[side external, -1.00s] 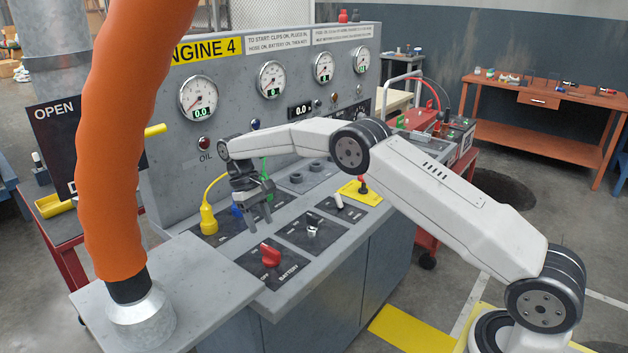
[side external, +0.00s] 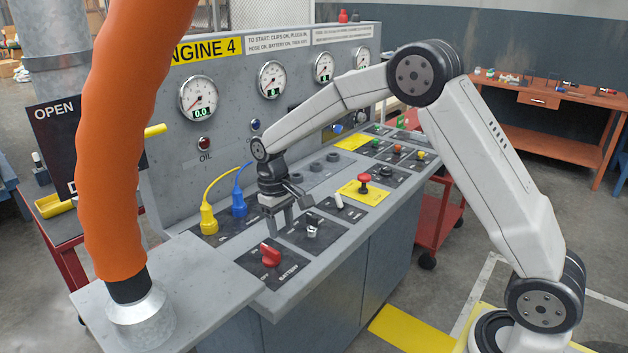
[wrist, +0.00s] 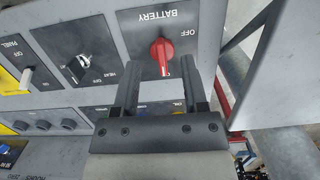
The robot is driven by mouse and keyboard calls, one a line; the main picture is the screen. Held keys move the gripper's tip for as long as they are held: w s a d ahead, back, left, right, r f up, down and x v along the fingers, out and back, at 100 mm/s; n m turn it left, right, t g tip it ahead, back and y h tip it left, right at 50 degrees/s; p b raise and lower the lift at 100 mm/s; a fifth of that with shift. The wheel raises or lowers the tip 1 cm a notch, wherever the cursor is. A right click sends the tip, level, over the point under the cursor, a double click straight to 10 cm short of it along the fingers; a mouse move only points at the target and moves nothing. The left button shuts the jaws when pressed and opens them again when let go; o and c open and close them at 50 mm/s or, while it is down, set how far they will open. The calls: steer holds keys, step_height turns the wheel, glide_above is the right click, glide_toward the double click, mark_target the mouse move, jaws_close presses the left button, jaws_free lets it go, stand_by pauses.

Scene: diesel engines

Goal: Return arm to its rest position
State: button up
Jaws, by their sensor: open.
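My gripper (side external: 280,219) is open and empty, hanging fingers down just above the console top, left of the key switch panel. In the wrist view my gripper (wrist: 158,85) shows its two fingers apart with nothing held between them, and the red battery knob (wrist: 161,52) lies beyond the tips.
The console (side external: 215,254) carries a yellow plug (side external: 208,218), a blue plug (side external: 239,206), a key switch (side external: 312,230) and a red button on a yellow plate (side external: 363,186). A thick orange hose (side external: 115,150) stands at left. An orange bench (side external: 545,120) is at the back right.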

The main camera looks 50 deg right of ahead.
steer(key=s+f+t, duration=0.1)
steer(key=s+t, duration=0.3)
steer(key=s, duration=1.6)
steer(key=shift+a, duration=0.25)
